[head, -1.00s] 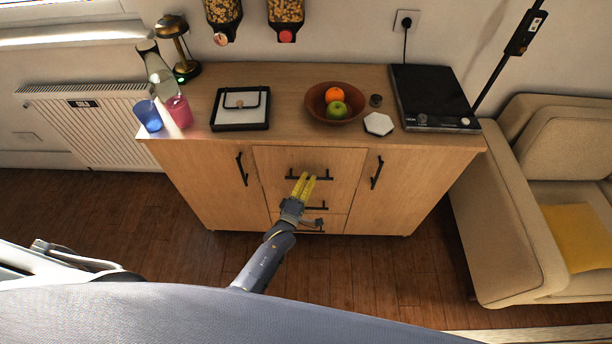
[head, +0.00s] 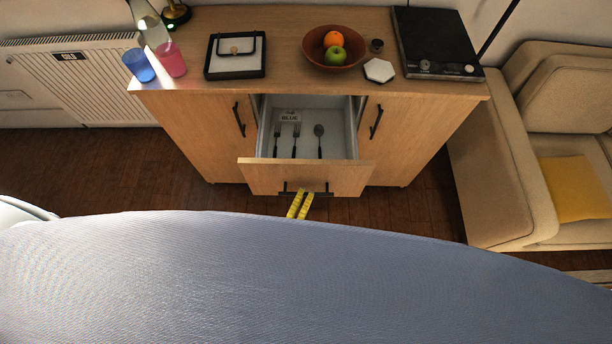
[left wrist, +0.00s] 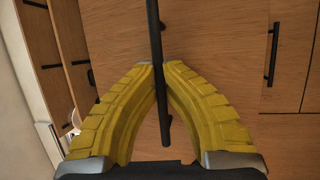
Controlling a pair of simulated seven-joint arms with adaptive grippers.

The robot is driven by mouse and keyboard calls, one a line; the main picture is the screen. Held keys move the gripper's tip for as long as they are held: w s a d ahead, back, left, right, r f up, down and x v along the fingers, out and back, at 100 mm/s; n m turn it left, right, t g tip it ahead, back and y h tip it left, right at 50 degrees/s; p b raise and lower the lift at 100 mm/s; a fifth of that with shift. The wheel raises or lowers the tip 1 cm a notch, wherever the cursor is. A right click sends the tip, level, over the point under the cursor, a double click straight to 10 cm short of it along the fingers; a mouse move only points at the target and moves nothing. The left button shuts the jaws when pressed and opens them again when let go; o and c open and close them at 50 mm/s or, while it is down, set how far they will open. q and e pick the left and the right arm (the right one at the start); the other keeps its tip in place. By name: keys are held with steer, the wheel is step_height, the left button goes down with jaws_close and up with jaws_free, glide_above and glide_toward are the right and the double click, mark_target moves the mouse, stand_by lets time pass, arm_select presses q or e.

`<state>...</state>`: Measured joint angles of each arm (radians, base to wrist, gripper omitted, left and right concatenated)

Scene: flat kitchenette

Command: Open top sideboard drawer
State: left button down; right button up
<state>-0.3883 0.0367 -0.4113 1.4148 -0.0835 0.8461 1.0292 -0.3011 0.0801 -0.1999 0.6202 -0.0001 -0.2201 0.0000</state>
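The sideboard's top drawer (head: 260,175) is pulled well out. Its pale interior shows forks and a spoon (head: 319,138) and a small card reading "BLUE" (head: 289,116). The drawer's black bar handle (left wrist: 153,28) runs between the yellow fingers of my left gripper (left wrist: 160,66) in the left wrist view. The fingertips close on the bar from both sides. In the head view the left gripper (head: 299,204) shows only as yellow fingers at the handle; my own body hides its arm. My right gripper is not in view.
The sideboard top (head: 285,75) holds cups, a framed tray, a fruit bowl (head: 311,57) and a black hob (head: 435,45). Closed doors (head: 205,135) flank the drawer. A beige sofa (head: 500,190) stands at the right, a radiator (head: 85,80) at the left.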

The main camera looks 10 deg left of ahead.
arm_select(q)
steer(key=shift+s+d+r, duration=0.1)
steer(key=shift+s+d, duration=0.1)
steer(key=shift+s, duration=0.55)
steer(key=shift+s+d, duration=0.15)
steer(key=shift+s, duration=0.6)
steer(key=c, duration=1.5)
jaws_free()
steer(key=shift+a, duration=0.1)
steer(key=v, duration=0.7)
steer(key=shift+s, duration=0.25)
